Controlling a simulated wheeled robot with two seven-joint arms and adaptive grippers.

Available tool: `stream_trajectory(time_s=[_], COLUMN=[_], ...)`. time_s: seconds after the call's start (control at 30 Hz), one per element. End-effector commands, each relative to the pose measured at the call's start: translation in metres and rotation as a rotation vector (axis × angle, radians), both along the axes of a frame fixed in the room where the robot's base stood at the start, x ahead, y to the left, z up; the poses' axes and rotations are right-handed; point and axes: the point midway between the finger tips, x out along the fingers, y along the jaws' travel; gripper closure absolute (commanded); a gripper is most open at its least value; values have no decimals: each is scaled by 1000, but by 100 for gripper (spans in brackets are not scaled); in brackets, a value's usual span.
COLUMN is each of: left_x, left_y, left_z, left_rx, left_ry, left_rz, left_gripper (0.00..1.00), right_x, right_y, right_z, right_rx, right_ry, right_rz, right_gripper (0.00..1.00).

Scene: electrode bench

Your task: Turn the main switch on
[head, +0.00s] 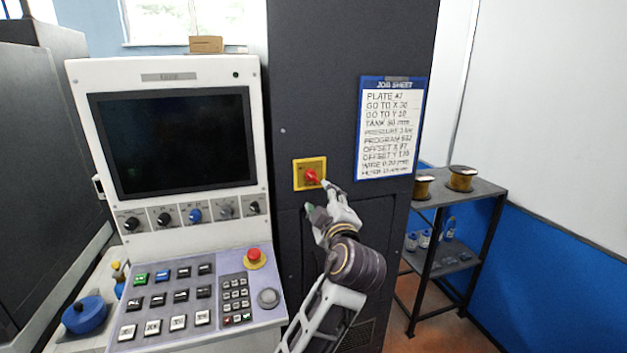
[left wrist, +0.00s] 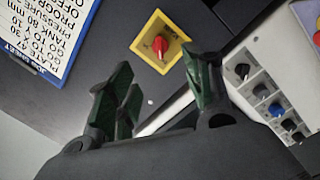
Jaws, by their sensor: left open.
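The main switch is a red rotary knob (head: 312,177) on a yellow square plate (head: 299,184), mounted on the dark cabinet front. In the left wrist view the red knob (left wrist: 160,46) on its yellow plate (left wrist: 146,35) shows in the gap between the fingers, beyond their tips. My left gripper (head: 320,197) is just below and right of the knob in the head view. Its green-padded fingers (left wrist: 160,80) are spread apart with nothing between them. I cannot tell from the head view whether a fingertip touches the knob. My right gripper is in neither view.
A control console with a dark screen (head: 174,143), several knobs and a keypad stands left of the switch, with a red emergency button (head: 254,256). A job sheet (head: 390,128) hangs right of the switch. A shelf (head: 455,191) with wire spools stands farther right.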

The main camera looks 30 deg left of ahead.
Motion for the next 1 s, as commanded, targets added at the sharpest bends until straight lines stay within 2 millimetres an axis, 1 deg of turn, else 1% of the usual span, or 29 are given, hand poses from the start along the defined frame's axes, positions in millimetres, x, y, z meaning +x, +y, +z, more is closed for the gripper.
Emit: stream_trajectory(time_s=[0.27, 1.0], left_x=[18, 83], left_y=[18, 78], left_z=[2, 2], left_rx=[2, 3], left_ry=[1, 2], left_rz=[2, 1], left_gripper=[49, 49], right_x=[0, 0], right_y=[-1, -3], right_z=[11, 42], right_rx=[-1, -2], right_ry=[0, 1], right_rz=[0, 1], right_gripper=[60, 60])
